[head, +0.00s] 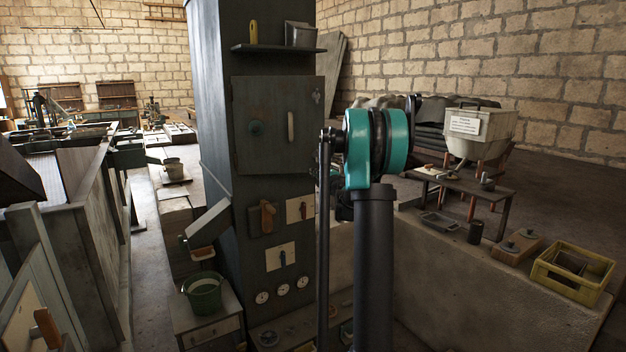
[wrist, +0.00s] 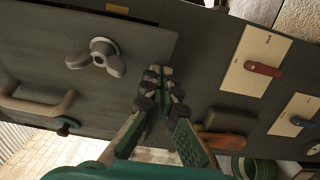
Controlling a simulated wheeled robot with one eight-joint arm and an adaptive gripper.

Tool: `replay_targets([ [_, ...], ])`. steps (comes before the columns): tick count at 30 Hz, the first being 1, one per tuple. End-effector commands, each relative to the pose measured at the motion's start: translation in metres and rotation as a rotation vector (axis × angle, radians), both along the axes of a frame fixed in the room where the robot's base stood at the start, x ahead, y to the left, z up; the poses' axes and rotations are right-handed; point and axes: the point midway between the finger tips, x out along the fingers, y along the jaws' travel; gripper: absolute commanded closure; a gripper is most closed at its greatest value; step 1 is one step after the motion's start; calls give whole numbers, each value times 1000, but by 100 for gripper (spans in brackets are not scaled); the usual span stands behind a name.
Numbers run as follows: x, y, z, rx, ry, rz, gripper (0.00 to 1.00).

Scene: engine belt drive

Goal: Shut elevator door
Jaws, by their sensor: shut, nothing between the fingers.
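The elevator door (head: 272,95) is a dark, square metal panel on the front of the tall dark column. I cannot tell whether the door is fully flush. My gripper (wrist: 155,85) is shut and empty, its fingertips near the door's edge; contact is unclear. In the head view, my teal and black arm hides the gripper.
Switch plates (wrist: 257,62) with levers sit beside the door in the wrist view. On the column (head: 215,100), a shelf (head: 278,48) is above the door, and gauges (head: 282,289) are below. A green bucket (head: 203,294) stands lower left, a yellow crate (head: 572,275) at right.

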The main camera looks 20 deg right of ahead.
Motion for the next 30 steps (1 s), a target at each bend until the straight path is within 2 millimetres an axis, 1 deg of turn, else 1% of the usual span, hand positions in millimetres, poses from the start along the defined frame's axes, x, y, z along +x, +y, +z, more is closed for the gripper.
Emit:
replay_targets([
  [1,13,-6,-1,0,0,32,100],
  [6,47,-10,-1,0,0,147,100],
  [10,69,-10,0,0,0,214,100],
  [15,89,-9,0,0,0,209,100],
  [21,103,-8,0,0,0,208,100],
  [30,107,-7,0,0,0,207,100],
])
